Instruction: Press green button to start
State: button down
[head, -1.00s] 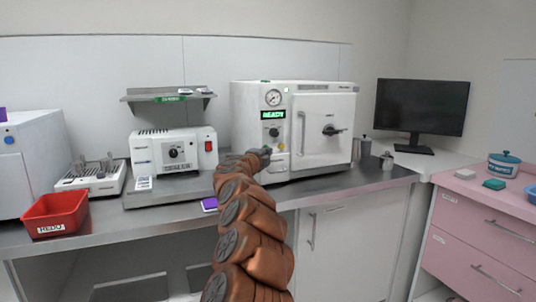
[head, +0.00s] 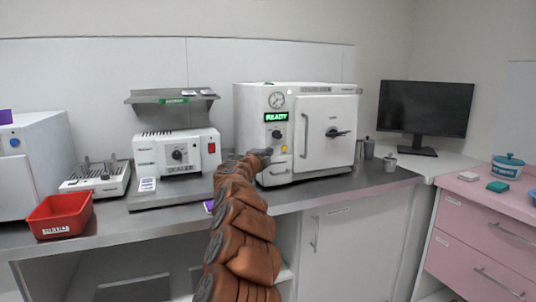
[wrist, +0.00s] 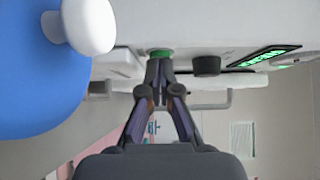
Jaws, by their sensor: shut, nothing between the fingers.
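The white sterilizer (head: 325,128) stands on the counter with its door closed. Its green display (head: 276,117) reads READY, and a black knob (head: 276,134) sits below it. In the wrist view the green button (wrist: 160,53) is on the white panel, beside a black knob (wrist: 206,66). My gripper (wrist: 159,66) is shut and empty, its tips right at the green button. I cannot tell whether they touch it. In the head view my gripper (head: 264,153) is at the lower left of the sterilizer's front panel, and the green button cannot be made out there.
A smaller white device with a red switch (head: 211,148) stands to the left, under a metal shelf (head: 172,99). A red bin (head: 60,215) is at the far left. Metal canisters (head: 369,149) and a monitor (head: 426,112) are to the right.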

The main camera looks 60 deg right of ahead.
jog(key=shift+w+r+p, duration=0.5)
jog(key=shift+w+p, duration=0.25)
jog(key=shift+p, duration=0.6)
jog(key=shift+w+a+r, duration=0.1)
jog(key=s+a, duration=0.2)
jog(key=a, duration=0.5)
jog(key=shift+s+a+f, duration=0.15)
jog(key=shift+s+f, duration=0.15)
jog(key=shift+f, duration=0.05)
dwell(0.9)
